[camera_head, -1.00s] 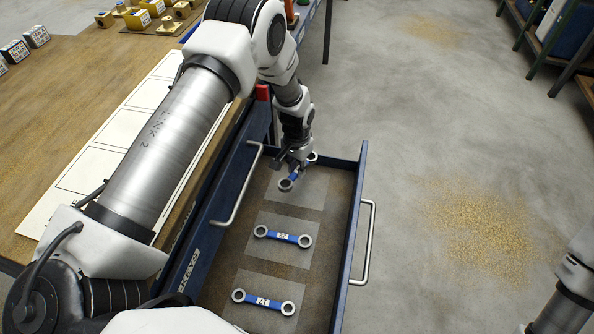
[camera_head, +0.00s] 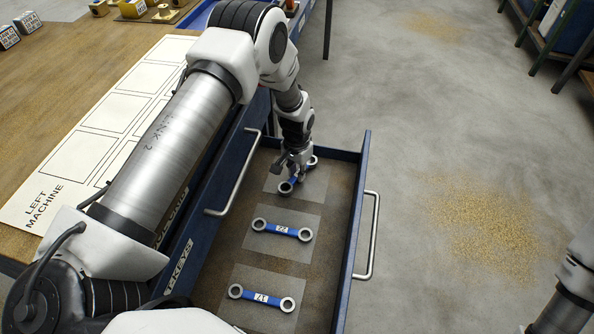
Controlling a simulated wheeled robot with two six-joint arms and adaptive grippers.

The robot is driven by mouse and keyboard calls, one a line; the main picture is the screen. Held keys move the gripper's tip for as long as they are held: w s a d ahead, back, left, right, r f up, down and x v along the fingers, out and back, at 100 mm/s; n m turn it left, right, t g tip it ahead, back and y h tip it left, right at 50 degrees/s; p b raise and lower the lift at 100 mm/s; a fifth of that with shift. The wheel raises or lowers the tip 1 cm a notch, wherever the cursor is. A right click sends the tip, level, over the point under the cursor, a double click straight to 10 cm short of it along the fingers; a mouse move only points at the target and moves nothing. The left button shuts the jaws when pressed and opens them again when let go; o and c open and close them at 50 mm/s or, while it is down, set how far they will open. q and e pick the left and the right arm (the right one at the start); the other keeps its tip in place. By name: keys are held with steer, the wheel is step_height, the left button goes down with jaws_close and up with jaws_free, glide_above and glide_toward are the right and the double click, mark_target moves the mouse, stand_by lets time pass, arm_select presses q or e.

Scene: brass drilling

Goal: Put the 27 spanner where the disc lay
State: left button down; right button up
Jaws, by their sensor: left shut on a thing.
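My left gripper (camera_head: 297,174) reaches down into an open blue drawer (camera_head: 366,160) and is shut on the farthest spanner (camera_head: 286,187). That spanner has a ring at each end and a blue handle. It lies slantwise at its grey mat (camera_head: 315,186), and my fingers hide its number. I cannot tell whether it is lifted. A spanner marked 22 (camera_head: 282,229) lies on the middle mat, and one marked 17 (camera_head: 261,297) on the nearest mat. No disc is recognisable. Part of my right arm shows at the right edge; its gripper is out of view.
The wooden bench (camera_head: 60,75) at left bears a white sheet (camera_head: 70,165) marked LEFT MACHINE with outlined boxes. Labelled blocks (camera_head: 8,37) and brass parts stand at the back. Drawer walls surround the gripper. Open floor with shavings (camera_head: 490,225) lies right of the drawer.

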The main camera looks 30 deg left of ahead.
arm_select(q)
steer(key=shift+f, duration=0.45)
steer(key=c, duration=1)
jaws_free()
steer(key=shift+r, duration=0.1)
